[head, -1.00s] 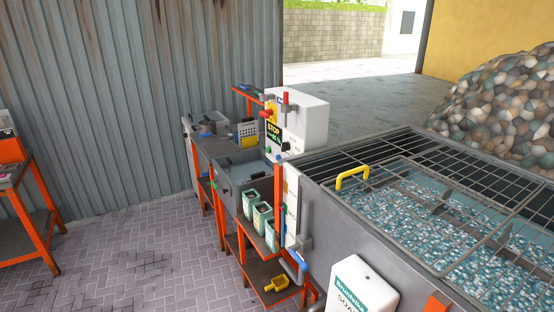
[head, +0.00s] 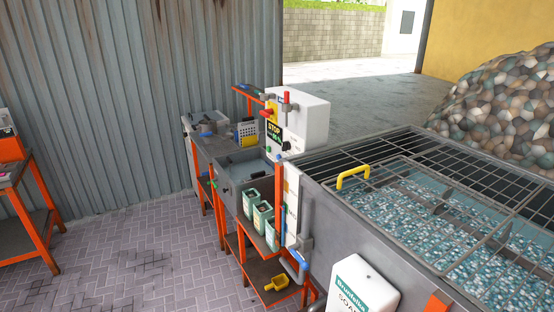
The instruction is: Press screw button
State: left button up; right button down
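A white control box (head: 302,118) stands at the middle, behind the wash tank. Its left face carries a yellow and black STOP panel (head: 274,129), small dark and green knobs, and a red-handled lever (head: 286,97) on top. Which of these small controls is the screw button I cannot tell; they are too small to read. Neither of my grippers shows in the head view.
A large grey tank (head: 388,256) with a metal grid lid and yellow handle (head: 353,176) fills the right. An orange-framed bench (head: 239,240) with several pale green containers stands left of it. A yellow scoop (head: 277,283) lies on its lower shelf. The paved floor (head: 130,255) at left is clear.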

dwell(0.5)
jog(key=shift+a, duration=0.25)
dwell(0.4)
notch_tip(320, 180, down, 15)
jog(key=b, duration=1.5)
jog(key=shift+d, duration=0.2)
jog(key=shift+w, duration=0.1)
